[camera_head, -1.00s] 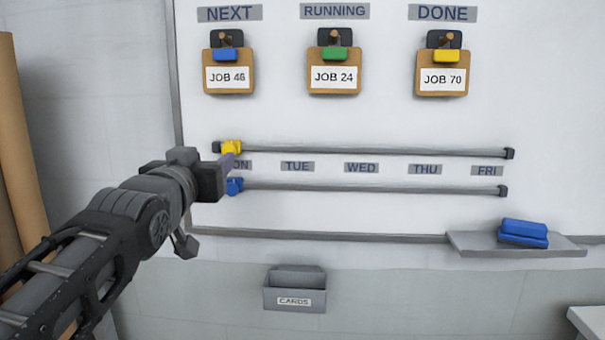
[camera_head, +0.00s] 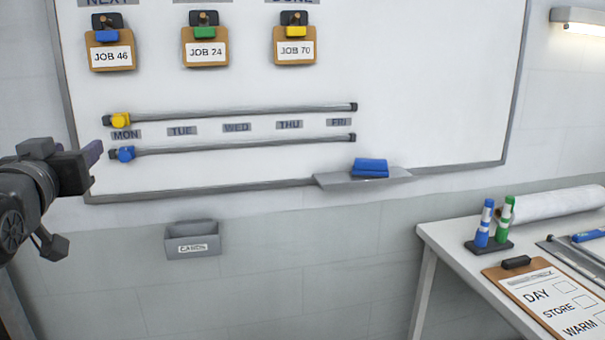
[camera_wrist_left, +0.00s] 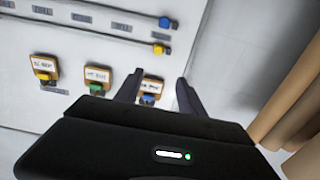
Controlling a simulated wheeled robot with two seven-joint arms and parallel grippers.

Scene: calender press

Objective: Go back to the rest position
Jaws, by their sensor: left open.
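My left gripper (camera_head: 95,160) is at the left edge of the head view, in front of the board's lower left corner. Its wrist view shows the two dark fingers (camera_wrist_left: 158,98) apart with nothing held between them. On the board, the yellow slider (camera_head: 121,120) and the blue slider (camera_head: 124,154) are both at the left ends of their rails, by MON. The gripper appears apart from both sliders. My right gripper is not in view.
The whiteboard (camera_head: 430,100) carries cards JOB 46 (camera_head: 110,57), JOB 24 (camera_head: 205,52) and JOB 70 (camera_head: 295,51). A ledge (camera_head: 335,181) holds a blue eraser (camera_head: 370,168). A card box (camera_head: 192,240) hangs below. A table (camera_head: 440,240) with markers and a clipboard (camera_head: 560,300) stands right.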

